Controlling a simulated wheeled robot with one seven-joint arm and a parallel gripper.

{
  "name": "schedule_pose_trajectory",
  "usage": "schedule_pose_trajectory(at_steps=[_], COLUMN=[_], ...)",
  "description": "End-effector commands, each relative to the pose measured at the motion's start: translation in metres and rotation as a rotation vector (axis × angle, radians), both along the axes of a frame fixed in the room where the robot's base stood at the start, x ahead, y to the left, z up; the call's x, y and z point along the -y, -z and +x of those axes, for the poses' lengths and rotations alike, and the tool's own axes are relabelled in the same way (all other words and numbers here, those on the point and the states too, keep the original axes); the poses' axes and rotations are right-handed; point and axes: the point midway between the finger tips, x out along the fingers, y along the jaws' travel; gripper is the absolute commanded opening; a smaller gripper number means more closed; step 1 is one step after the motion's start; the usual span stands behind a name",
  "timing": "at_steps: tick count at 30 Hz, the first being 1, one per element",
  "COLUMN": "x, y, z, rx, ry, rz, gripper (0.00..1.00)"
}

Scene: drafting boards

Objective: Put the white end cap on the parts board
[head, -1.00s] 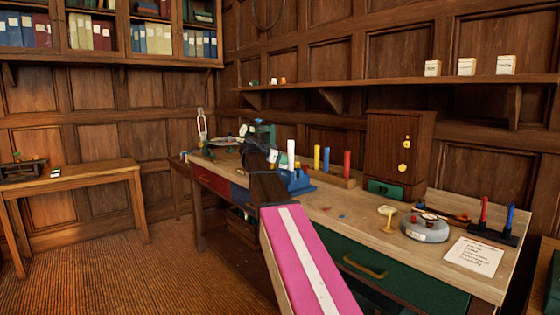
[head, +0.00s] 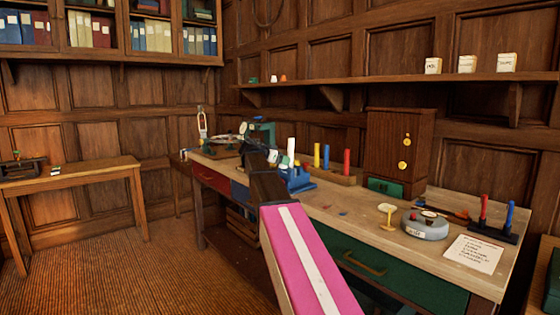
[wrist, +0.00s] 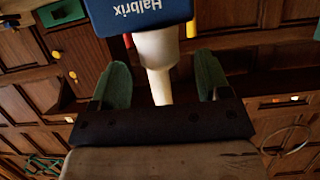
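In the wrist view my gripper (wrist: 161,64) has two green fingers, open and set apart. Between them is a white piece (wrist: 157,50) with a wide collar and a narrow stem pointing at my palm. A gap shows on each side of the stem. The collar meets a blue body (wrist: 140,14) lettered "Halbrix". I cannot tell whether this white piece is the end cap. In the head view my gripper is by a blue stand (head: 299,181) and a white upright (head: 291,147), partly hidden by my arm. No part is clearly readable as the parts board.
Right of the blue stand is a wooden block (head: 340,178) with yellow, blue and red uprights. A brown cabinet (head: 393,145), a yellow stemmed piece (head: 387,214) and a grey round piece (head: 427,228) are farther right. The bench front right has a paper sheet (head: 474,254).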

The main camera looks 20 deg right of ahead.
Motion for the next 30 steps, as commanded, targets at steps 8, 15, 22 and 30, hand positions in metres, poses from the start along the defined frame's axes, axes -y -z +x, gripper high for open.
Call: schedule_pose_trajectory(at_steps=[8,15,22,30], x=[0.0,-0.038,-0.077,-0.101], y=[-0.011,-0.029,-0.046,-0.056], z=[0.001,-0.016,-0.032,-0.041], rx=[0.0,0.001,0.001,-0.001], ry=[0.0,-0.003,-0.002,-0.001], rz=[0.0,0.0,-0.001,0.0], gripper=[0.7,0.7,0.7,0.7])
